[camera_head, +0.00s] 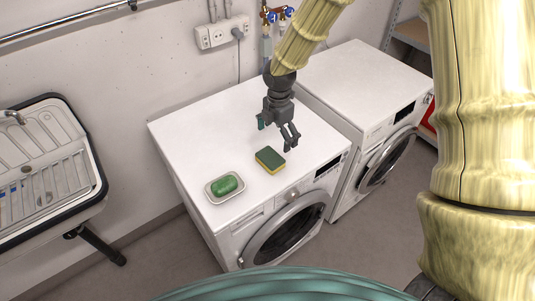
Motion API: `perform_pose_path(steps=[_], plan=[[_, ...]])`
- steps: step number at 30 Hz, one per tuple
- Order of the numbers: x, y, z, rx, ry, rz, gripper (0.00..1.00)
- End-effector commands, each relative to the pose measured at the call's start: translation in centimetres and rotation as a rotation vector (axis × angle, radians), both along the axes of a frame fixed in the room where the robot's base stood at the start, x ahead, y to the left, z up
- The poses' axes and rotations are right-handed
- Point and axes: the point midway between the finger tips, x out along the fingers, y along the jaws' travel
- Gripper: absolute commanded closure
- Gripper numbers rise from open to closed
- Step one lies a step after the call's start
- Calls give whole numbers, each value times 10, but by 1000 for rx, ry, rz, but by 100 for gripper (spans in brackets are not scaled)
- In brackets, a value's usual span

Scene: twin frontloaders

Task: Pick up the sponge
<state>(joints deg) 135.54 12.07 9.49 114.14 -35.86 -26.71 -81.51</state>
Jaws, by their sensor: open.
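The sponge (270,160) is a small block, dark green on top and yellow below. It lies flat on the white top of the left washing machine (185,125), near its front edge. My gripper (277,137) hangs from my arm above the same machine, a little behind and to the right of the sponge. Its dark fingers are spread apart and nothing shows between them. It looks apart from the sponge; the exact height above the top is hard to tell.
A green soap bar (224,185) in a white dish (212,196) sits left of the sponge. A second washing machine (350,80) stands to the right. A sink (35,150) is at the left. A wall socket (222,33) and pipes are behind.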

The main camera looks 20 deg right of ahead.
Motion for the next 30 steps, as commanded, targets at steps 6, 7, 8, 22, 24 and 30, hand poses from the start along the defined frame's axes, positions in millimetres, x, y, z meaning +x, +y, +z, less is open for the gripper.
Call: perform_pose_path(steps=[6, 7, 8, 22, 24, 30], plan=[[2, 10, -25, -1, 3, 14, 0], [2, 11, -28, -1, 3, 15, 0], [2, 11, -31, -1, 3, 16, 0], [3, 10, -55, 0, 1, 13, 0], [2, 11, -60, -1, 3, 13, 0], [4, 12, -77, 0, 1, 11, 0]])
